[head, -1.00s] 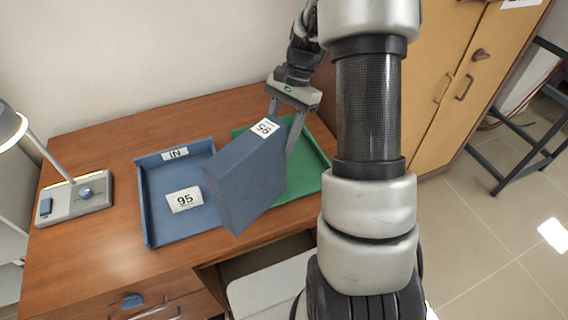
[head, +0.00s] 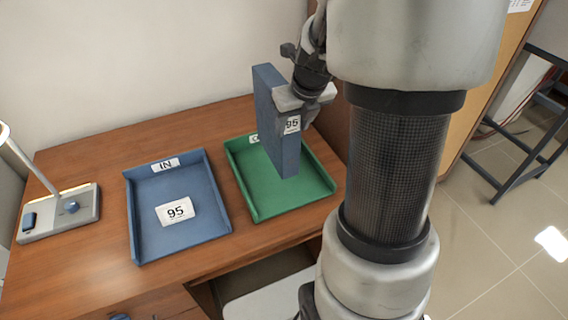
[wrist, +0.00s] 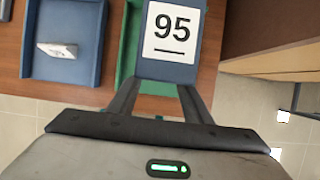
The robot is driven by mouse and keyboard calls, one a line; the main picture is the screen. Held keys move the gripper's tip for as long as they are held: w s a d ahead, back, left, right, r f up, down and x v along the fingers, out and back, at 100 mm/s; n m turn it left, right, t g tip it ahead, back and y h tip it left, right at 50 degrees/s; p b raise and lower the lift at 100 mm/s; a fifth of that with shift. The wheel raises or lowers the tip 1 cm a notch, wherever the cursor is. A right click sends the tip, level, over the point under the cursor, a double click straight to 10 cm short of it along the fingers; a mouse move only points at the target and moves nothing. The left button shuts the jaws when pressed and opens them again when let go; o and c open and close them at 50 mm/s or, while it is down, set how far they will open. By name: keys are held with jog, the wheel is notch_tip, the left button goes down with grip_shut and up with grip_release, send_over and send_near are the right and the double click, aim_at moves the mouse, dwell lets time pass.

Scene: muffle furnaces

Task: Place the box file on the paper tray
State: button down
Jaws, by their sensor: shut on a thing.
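The blue box file (head: 276,118) with a white "95" label is held upright in the head view, above the green tray. My gripper (head: 302,100) is shut on its labelled side. In the wrist view the box file (wrist: 169,72) sits between the fingers of my gripper (wrist: 160,98), its "95" label facing the camera. The green paper tray (head: 290,193) lies on the desk below the box file, its back label mostly hidden.
The wooden desk (head: 80,262) carries both trays. A desk lamp (head: 60,212) stands at the left end. A wall is behind the desk, and a wooden cabinet (head: 490,75) stands to the right. A white surface (head: 270,297) shows below the desk front.

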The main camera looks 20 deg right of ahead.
aim_at(292, 150)
notch_tip(292, 150, down, 8)
jog(key=b, duration=0.2)
jog(key=shift+f+b, duration=0.15)
jog(key=shift+b, duration=0.25)
jog(key=c, duration=0.9)
grip_release()
